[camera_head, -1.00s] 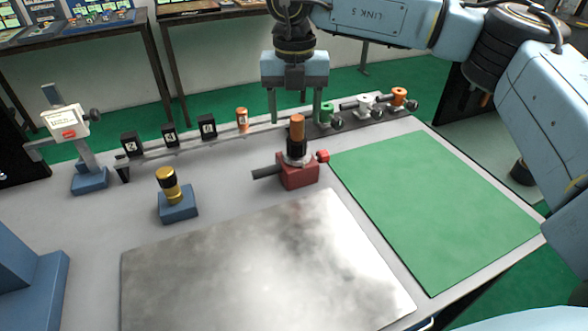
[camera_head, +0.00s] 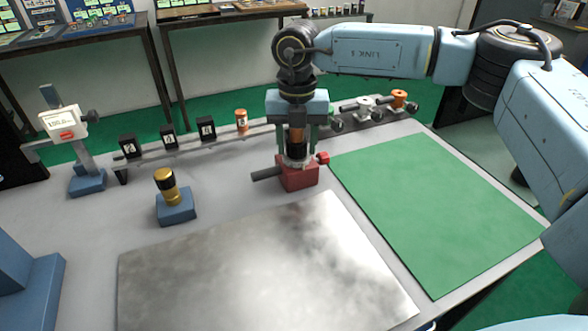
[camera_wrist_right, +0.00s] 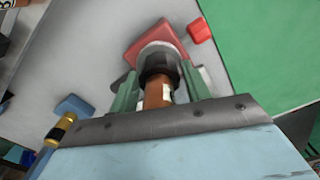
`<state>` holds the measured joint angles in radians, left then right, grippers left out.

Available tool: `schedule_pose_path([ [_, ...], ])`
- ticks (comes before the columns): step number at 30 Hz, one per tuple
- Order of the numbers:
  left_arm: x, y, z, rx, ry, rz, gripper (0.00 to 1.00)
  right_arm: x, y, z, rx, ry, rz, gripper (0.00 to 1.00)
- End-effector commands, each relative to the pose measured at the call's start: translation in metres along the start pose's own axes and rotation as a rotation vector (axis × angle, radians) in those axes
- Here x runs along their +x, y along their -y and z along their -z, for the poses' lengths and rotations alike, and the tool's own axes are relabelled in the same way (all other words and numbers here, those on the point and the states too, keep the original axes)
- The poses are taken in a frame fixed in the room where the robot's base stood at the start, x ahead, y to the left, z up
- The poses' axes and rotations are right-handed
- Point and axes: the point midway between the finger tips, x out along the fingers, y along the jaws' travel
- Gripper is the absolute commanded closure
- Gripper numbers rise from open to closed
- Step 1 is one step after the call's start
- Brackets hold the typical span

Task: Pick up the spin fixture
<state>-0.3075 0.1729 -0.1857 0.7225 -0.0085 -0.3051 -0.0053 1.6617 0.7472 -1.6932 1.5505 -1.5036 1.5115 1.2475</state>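The spin fixture, as I take it, is the red block (camera_head: 298,178) with a dark side bar and a red knob, on the grey bench. An upright copper-coloured cylinder (camera_head: 296,134) with a black collar stands in its round metal top. In the wrist view the red block (camera_wrist_right: 150,32) and the cylinder (camera_wrist_right: 158,92) show end-on. My right gripper (camera_head: 297,143) points down over the fixture, its green fingers on either side of the cylinder. In the wrist view gaps show between the fingers (camera_wrist_right: 160,88) and the cylinder. My left gripper is not in view.
A gold-topped piece on a blue base (camera_head: 178,209) stands to the left. A rail with black numbered blocks (camera_head: 168,136) and coloured pieces runs behind. A metal plate (camera_head: 262,270) lies in front and a green mat (camera_head: 435,200) to the right, both bare.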

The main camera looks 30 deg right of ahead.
Motion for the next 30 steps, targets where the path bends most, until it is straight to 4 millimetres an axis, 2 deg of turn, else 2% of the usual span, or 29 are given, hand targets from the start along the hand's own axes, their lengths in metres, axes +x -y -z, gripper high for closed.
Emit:
schedule_pose_path([
  [1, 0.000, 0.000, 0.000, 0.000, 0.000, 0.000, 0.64, 0.000, 0.000, 0.000, 0.000, 0.000, 0.000, 0.59],
  [10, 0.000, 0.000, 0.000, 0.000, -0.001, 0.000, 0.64, 0.000, 0.000, 0.000, 0.000, 0.000, 0.000, 0.99],
  [25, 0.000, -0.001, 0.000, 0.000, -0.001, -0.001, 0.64, -0.004, -0.001, -0.001, 0.000, 0.003, -0.004, 1.00],
  [30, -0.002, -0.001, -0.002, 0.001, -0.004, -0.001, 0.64, -0.020, -0.002, -0.001, 0.000, 0.005, -0.007, 1.00],
])
